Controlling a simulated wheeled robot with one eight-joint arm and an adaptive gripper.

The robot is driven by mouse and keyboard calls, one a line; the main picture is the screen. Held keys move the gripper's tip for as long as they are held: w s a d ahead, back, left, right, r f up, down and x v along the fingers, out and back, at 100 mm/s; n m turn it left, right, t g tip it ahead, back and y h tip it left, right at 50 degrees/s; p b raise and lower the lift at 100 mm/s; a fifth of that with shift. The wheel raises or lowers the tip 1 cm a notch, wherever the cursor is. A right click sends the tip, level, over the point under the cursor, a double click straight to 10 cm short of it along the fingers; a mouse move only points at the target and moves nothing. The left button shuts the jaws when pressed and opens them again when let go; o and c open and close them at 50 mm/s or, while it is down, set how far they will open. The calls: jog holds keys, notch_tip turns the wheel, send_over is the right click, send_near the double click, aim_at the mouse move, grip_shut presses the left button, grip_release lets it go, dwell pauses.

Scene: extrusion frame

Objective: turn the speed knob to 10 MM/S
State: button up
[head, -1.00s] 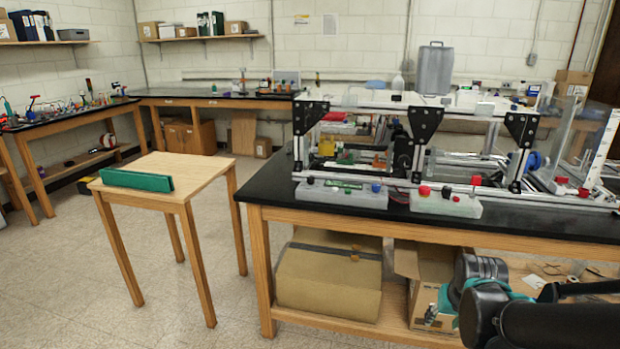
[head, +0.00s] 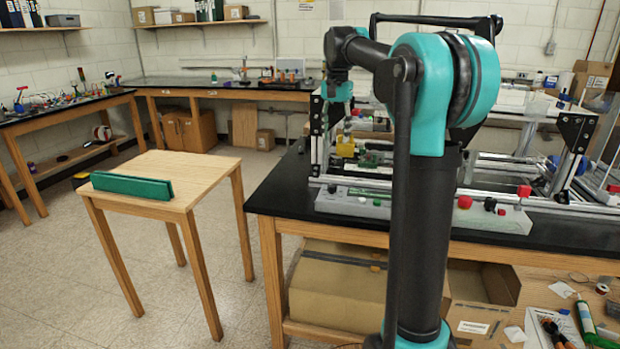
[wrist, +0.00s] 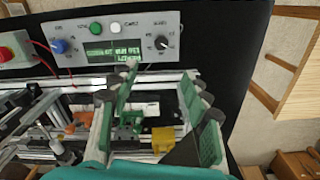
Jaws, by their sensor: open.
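The grey control panel (wrist: 140,22) appears upside down at the top of the wrist view. It has a black knob (wrist: 162,43) on the right with markings around it, a green display (wrist: 113,52) in the middle and a blue knob (wrist: 57,46) on the left. The labels are too small to read surely, so the pointer's setting is unclear. In the head view the panel (head: 342,207) sits at the bench's front edge, partly hidden by my arm. My gripper (wrist: 160,78) is open and empty, its green fingers apart and pointing toward the panel, clear of the black knob.
A red button (wrist: 6,53) is left of the blue knob. Green (wrist: 96,28) and white (wrist: 115,28) buttons are beside the display. The aluminium extrusion frame (wrist: 60,92) and a yellow block (wrist: 162,139) lie near my fingers. A wooden table (head: 165,178) stands left.

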aim_at(333, 185)
notch_tip(333, 185, down, 17)
jog(key=shift+w+a+f, duration=0.1)
jog(key=shift+a, duration=0.05)
dwell(0.5)
jog(key=shift+c, duration=0.4)
grip_shut()
jog(key=n, duration=1.1)
jog(key=shift+n, duration=0.4)
